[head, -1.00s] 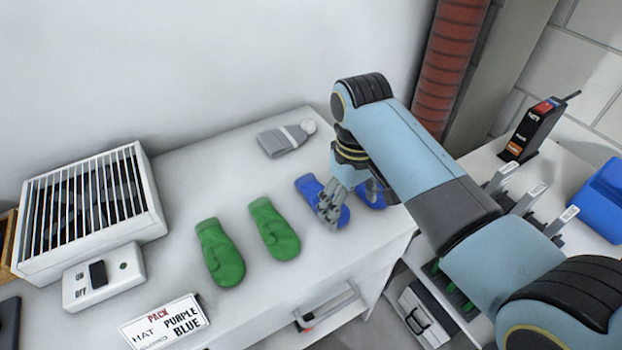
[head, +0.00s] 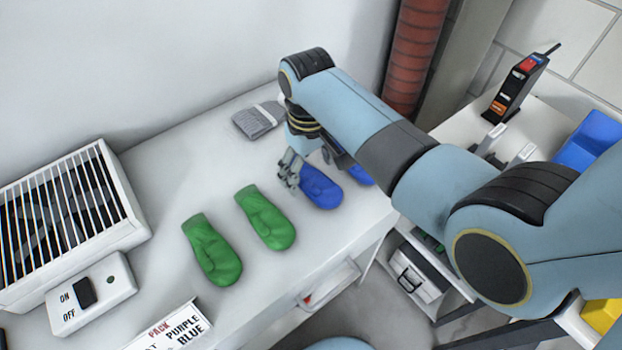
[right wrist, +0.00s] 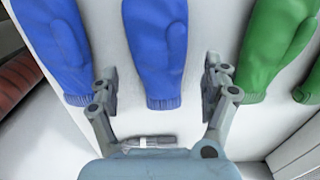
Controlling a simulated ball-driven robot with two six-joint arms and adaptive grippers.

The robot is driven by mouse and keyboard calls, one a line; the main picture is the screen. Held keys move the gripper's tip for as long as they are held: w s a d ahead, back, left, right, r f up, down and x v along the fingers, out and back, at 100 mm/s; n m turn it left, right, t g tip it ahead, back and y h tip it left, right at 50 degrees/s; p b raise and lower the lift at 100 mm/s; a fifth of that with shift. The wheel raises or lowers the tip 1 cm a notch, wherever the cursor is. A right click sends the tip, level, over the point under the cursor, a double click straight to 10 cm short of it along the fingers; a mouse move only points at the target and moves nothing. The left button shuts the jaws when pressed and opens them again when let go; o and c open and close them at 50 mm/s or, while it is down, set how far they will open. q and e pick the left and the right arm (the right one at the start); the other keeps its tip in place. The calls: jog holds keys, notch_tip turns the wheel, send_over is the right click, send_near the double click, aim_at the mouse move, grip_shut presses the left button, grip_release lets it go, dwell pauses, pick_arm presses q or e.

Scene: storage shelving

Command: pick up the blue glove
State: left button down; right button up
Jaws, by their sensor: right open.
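Two blue gloves lie flat on the white table. The nearer blue glove (head: 321,188) is plain in the head view; the farther one (head: 360,176) is partly hidden by my right arm. My right gripper (head: 290,172) is by the nearer glove's cuff end, pointing down. In the right wrist view it (right wrist: 161,72) is open and empty. The cuff of one blue glove (right wrist: 156,45) lies between the spread fingers in that picture; contact cannot be told. The other blue glove (right wrist: 55,45) is left of the fingers. My left gripper is out of view.
Two green mittens (head: 265,218) (head: 212,250) lie left of the blue gloves. A grey hat (head: 258,120) lies behind the gripper. A white barred box (head: 70,215), a switch box (head: 85,295) and a sign (head: 170,328) stand left. The table's front edge is close to the gloves.

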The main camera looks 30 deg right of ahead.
notch_tip(320, 180, down, 2)
jog(key=shift+f, duration=0.1)
jog(key=shift+c, duration=0.2)
jog(key=c, duration=1.2)
jog(key=shift+r, duration=0.2)
jog(key=shift+c, duration=0.2)
